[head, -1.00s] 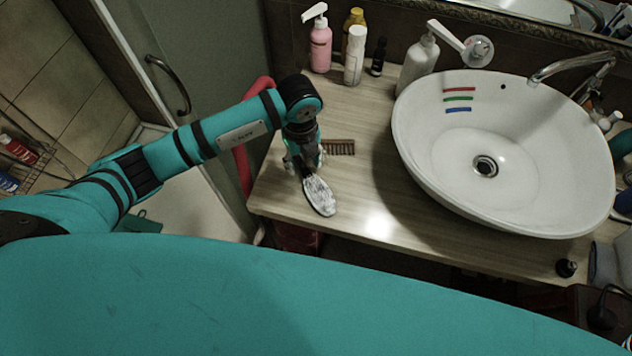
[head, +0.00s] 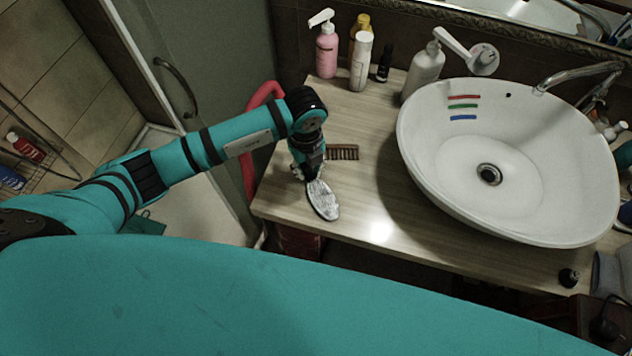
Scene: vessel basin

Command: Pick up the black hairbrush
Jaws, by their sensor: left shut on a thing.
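The black hairbrush (head: 322,200) has a dark oval rim and a pale bristle face turned up. It is near the front left part of the wooden counter (head: 375,205). My left gripper (head: 307,174) points down over the brush's handle end and is shut on it. The gripper hides most of the handle. I cannot tell whether the brush touches the counter or is slightly above it. My right gripper is not in view.
A brown comb (head: 343,153) lies just right of my left gripper. A white basin (head: 420,170) fills the counter's right side. A pink pump bottle (head: 327,52), a white bottle (head: 361,62) and a soap dispenser (head: 424,70) stand at the back. The front middle counter is clear.

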